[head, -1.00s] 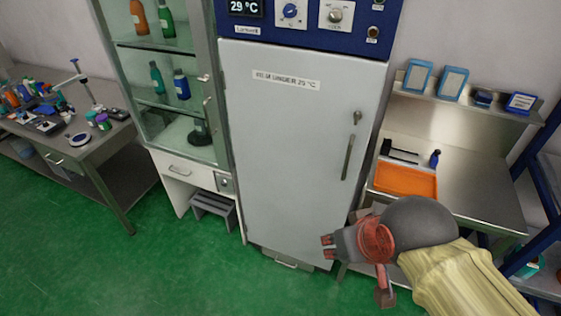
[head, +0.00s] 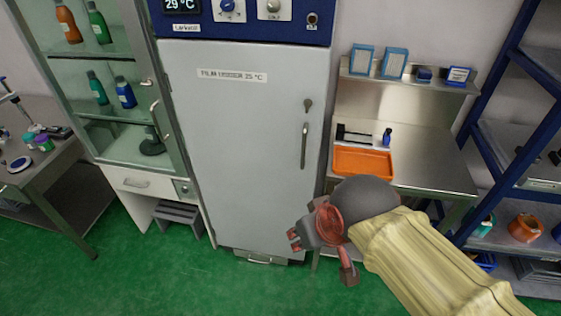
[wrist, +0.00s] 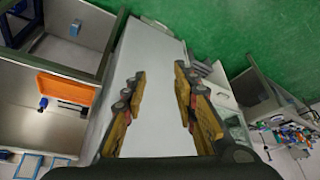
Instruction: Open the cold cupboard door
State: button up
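The cold cupboard door (head: 235,150) is a tall pale grey door under a blue control panel, and it looks shut. Its upright metal handle (head: 304,145) is on the right side, with a small lock above it. My gripper (head: 294,240) is in front of the door's lower right part, below the handle and apart from it. In the wrist view the gripper's fingers (wrist: 158,100) are spread wide with nothing between them, and the pale cupboard shows behind them. The handle is not clear in the wrist view.
A steel bench (head: 430,165) with an orange tray (head: 363,162) stands right of the cupboard. A glass-doored cabinet (head: 112,100) and a grey step stool (head: 178,215) stand on the left. Blue shelving (head: 497,165) is at far right. Green floor (head: 150,275) in front is clear.

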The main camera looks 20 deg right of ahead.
notch_tip(320, 180, down, 8)
jog(key=g+b, duration=0.2)
jog(key=m+t+h+b, duration=0.4)
jog(key=t+h+b, duration=0.3)
jog(key=t, duration=0.6)
send_near(304, 145)
jog(key=x, duration=0.3)
jog(key=b+x, duration=0.1)
jog(key=x, duration=0.6)
jog(key=shift+w+d+f+b, duration=0.1)
jog(key=shift+w+d+b, duration=0.1)
jog(key=shift+w+b, duration=0.15)
